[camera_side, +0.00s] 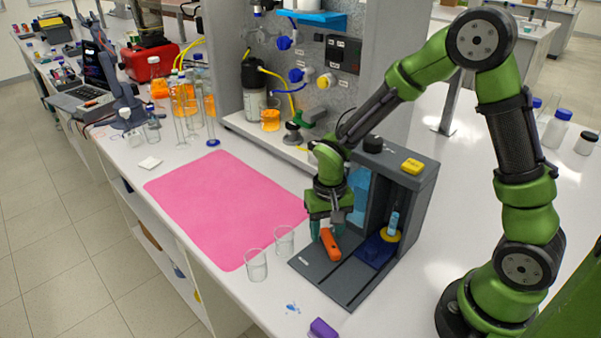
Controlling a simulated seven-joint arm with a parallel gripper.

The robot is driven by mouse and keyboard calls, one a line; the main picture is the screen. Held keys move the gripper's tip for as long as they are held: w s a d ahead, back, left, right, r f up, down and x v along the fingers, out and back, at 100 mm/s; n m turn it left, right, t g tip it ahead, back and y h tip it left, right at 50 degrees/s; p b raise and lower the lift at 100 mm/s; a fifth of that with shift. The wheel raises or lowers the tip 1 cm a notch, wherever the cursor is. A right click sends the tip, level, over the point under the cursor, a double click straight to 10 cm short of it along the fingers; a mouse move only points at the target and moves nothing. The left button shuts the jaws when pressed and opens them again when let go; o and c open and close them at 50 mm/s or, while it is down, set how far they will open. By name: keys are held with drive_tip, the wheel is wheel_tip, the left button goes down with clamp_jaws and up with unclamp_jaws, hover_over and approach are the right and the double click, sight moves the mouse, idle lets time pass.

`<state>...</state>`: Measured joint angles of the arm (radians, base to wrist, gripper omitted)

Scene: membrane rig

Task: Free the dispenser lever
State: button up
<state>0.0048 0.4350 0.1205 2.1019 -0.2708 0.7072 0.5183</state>
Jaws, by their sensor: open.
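The dark grey dispenser (418,190) stands on the bench, with a yellow button on top and a flat base in front. An orange elongated piece (331,246) lies at the base, directly below my gripper; I cannot tell whether it is the lever or a loose object against it. My green gripper (332,222) points down with its fingers apart, just above the upper end of the orange piece. Whether they touch it cannot be told. A small light-blue vial (392,224) stands in a yellow ring on a dark blue pad, right of the gripper.
Two clear beakers, one nearer (257,266) and one farther (284,241), stand close left of the base. A pink mat (222,205) lies clear to the left. A purple item (322,328) is at the front edge. The grey panel rig (300,80) stands behind.

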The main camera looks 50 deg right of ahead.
drive_tip(key=shift+f, duration=0.15)
drive_tip(key=shift+c, duration=0.3)
clamp_jaws()
